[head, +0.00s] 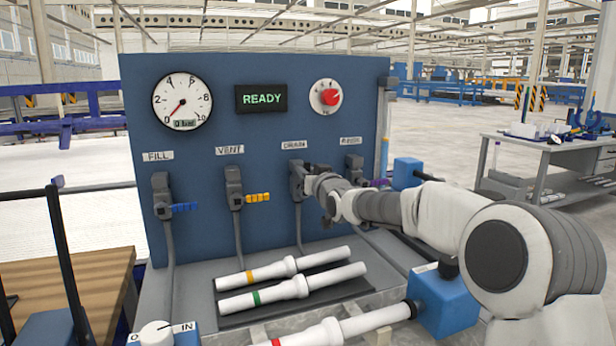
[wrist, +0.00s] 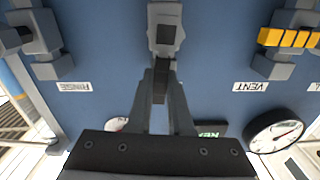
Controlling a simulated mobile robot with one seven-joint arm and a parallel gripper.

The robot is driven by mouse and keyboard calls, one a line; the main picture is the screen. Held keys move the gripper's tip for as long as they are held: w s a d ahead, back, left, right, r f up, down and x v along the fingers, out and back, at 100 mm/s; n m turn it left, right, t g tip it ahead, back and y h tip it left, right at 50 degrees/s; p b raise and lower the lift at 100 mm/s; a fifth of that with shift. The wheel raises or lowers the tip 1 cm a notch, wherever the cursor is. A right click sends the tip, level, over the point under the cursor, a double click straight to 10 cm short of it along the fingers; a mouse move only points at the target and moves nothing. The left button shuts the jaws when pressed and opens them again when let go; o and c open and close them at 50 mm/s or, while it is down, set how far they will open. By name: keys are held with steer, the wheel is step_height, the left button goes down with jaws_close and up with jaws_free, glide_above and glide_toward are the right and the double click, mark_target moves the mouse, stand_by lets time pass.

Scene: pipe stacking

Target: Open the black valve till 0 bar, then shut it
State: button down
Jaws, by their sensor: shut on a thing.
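The black valve (head: 296,178) is third from the left on the blue panel, and its grey body also shows in the wrist view (wrist: 165,32). My gripper (wrist: 160,90) is shut on its black handle (wrist: 160,80), which runs from the valve body down between the fingers in the wrist view. In the head view my gripper (head: 312,184) hides the handle. The pressure gauge (head: 183,101) has its needle at the 0 end, and its small readout shows 0 bar. The display (head: 261,98) reads READY.
The FILL valve with a blue handle (head: 184,207) and the VENT valve with a yellow handle (head: 257,198) are to the left. The RINSE valve (head: 353,165) is close on the right. White pipes (head: 290,290) lie below. A red knob (head: 330,97) is above.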

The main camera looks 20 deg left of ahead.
steer(key=shift+s+a+n, duration=0.15)
steer(key=shift+a+n, duration=0.05)
steer(key=shift+n, duration=0.3)
steer(key=c, duration=0.8)
jaws_free()
steer(key=shift+s, duration=0.15)
steer(key=shift+s+d, duration=0.2)
steer(key=p+v, duration=0.2)
steer(key=v, duration=1.4)
steer(key=shift+s+d, duration=0.25)
steer(key=shift+d, duration=0.1)
